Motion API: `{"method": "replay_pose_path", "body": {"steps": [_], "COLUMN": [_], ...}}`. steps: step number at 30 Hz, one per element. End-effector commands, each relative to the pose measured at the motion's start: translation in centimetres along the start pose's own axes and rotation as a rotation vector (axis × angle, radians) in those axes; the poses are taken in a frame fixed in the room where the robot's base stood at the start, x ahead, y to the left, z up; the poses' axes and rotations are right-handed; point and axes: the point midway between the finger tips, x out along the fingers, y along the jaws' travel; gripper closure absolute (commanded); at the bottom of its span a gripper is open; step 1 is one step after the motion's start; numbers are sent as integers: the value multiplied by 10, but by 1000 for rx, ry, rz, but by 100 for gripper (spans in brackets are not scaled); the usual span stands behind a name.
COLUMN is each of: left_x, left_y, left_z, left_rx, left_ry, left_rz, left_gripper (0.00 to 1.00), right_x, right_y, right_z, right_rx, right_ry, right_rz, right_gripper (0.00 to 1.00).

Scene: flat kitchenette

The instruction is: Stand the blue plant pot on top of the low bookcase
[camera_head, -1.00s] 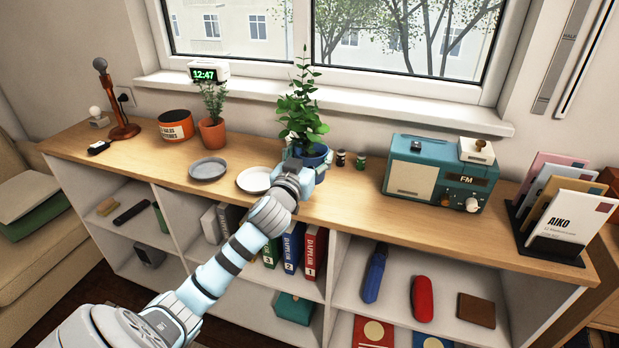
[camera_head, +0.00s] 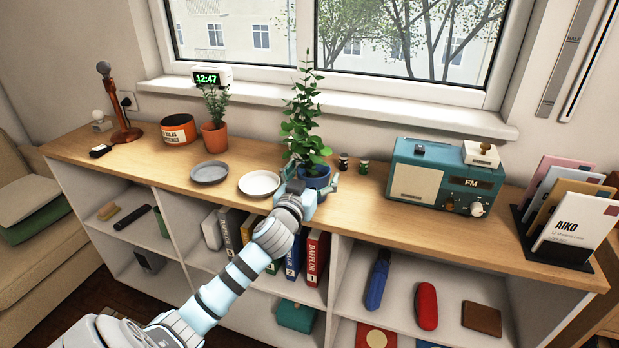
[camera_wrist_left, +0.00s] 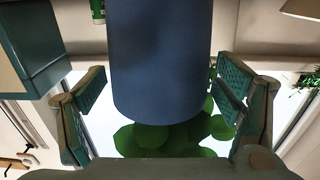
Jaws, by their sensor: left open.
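The blue plant pot (camera_head: 318,179) with its tall leafy plant (camera_head: 304,130) is upright at the low bookcase's wooden top (camera_head: 365,210), near the middle. My gripper and wrist hide its lower part in the head view, so its contact with the top cannot be seen there. My left gripper (camera_head: 309,182) is open, one finger on each side of the pot. In the left wrist view the pot (camera_wrist_left: 160,60) fills the space between the spread fingers (camera_wrist_left: 160,97), with gaps on both sides. My right gripper is not in view.
A white plate (camera_head: 259,184) and grey plate (camera_head: 210,172) lie left of the pot. Two small jars (camera_head: 343,162) stand just right of it, then the teal radio (camera_head: 437,178). A potted herb (camera_head: 214,138) stands behind the plates. The window sill (camera_head: 400,116) runs behind.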

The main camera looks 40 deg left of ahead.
Motion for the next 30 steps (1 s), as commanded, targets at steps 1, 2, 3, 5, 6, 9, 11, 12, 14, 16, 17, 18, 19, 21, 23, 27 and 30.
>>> {"method": "replay_pose_path", "body": {"steps": [1, 2, 3, 5, 6, 9, 11, 12, 14, 16, 17, 18, 19, 21, 23, 27, 30], "left_x": [-2, -5, -10, -21, -30, -58, -75, -86, -99, -111, -114, -118, -119, -121, -120, -118, -112], "left_y": [0, 0, 0, 0, 0, 0, 0, 0, 0, 0, 0, 0, 0, 0, 0, -2, -14], "left_z": [-1, -1, -1, -1, -1, -1, -1, -1, -1, -1, -1, -1, -1, -1, -1, 7, 55], "left_rx": [1, 1, 2, 3, 3, 4, 5, 3, 2, 2, 2, 0, -1, -1, -1, 8, 57], "left_ry": [0, -1, 0, -1, 0, -2, -2, -2, -2, -1, -1, 0, 0, 2, 2, -17, -119], "left_rz": [0, 0, 1, 1, 3, 2, 2, 3, 2, 1, 0, 0, 0, -1, -1, -6, -30], "left_gripper": [16, 16, 16, 16, 16, 16, 16, 16, 16, 16, 16, 16, 16, 16, 16, 16, 16], "right_x": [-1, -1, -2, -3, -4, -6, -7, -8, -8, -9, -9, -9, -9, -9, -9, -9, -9], "right_y": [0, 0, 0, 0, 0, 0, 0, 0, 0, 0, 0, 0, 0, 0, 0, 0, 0], "right_z": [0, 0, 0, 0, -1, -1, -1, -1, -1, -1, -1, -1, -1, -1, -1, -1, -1], "right_rx": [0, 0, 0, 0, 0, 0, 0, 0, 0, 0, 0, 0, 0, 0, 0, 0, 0], "right_ry": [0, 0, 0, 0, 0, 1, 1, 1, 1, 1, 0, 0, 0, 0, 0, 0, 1], "right_rz": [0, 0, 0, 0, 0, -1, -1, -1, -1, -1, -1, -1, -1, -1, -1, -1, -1], "right_gripper": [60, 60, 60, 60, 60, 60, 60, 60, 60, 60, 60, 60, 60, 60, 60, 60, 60]}}
